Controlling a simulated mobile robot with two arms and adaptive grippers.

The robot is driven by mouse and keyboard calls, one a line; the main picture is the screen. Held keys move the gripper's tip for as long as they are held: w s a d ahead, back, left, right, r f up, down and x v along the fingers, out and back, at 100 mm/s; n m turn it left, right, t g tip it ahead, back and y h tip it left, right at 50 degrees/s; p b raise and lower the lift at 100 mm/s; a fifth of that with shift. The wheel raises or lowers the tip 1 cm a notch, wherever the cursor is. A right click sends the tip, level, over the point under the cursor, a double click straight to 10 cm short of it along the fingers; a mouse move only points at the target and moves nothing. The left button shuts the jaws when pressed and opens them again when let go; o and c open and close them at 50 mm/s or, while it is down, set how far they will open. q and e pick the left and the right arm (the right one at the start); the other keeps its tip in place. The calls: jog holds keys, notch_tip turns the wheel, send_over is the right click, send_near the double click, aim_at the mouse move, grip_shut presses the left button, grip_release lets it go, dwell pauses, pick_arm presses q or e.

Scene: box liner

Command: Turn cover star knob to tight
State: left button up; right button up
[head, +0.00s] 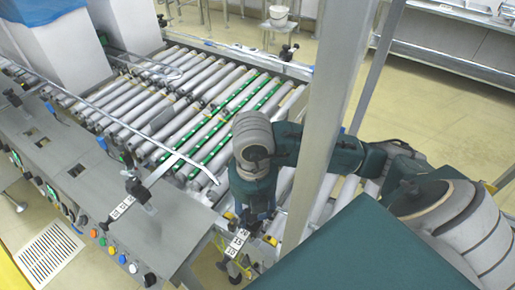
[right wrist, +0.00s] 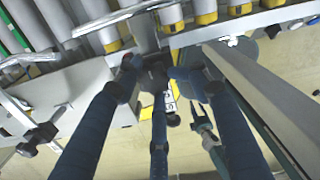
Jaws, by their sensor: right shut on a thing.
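My right gripper (head: 258,212) reaches down at the front end of the roller conveyor, near a small numbered label plate (head: 237,241). In the right wrist view its blue fingers (right wrist: 156,82) are shut around a dark thing that looks like a star knob (right wrist: 155,73); the fingers hide most of it. Which way the knob is turned cannot be told. Another black star knob (head: 139,190) stands on a bracket to the left, clear of the gripper. My left gripper is not in view.
Grey and green rollers (head: 205,130) fill the conveyor behind the gripper. A grey post (head: 325,110) stands just right of it. A control panel (head: 75,180) with coloured buttons lies at the left. Large white boxes (head: 55,45) stand at the back left.

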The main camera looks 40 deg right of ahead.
jog(key=o, duration=0.8)
jog(key=shift+s+d+f, duration=0.15)
jog(key=shift+s+f, duration=0.05)
jog(key=shift+s, duration=0.2)
jog(key=shift+c, duration=0.2)
jog(key=shift+o, duration=1.2)
jog(key=shift+d, duration=0.1)
jog(key=shift+s+d+r, duration=0.15)
jog(key=shift+d, duration=0.05)
jog(key=shift+r, duration=0.2)
notch_tip(320, 180, up, 12)
jog(key=s+d, duration=0.1)
jog(key=shift+s+f, duration=0.2)
jog(key=shift+s, duration=0.2)
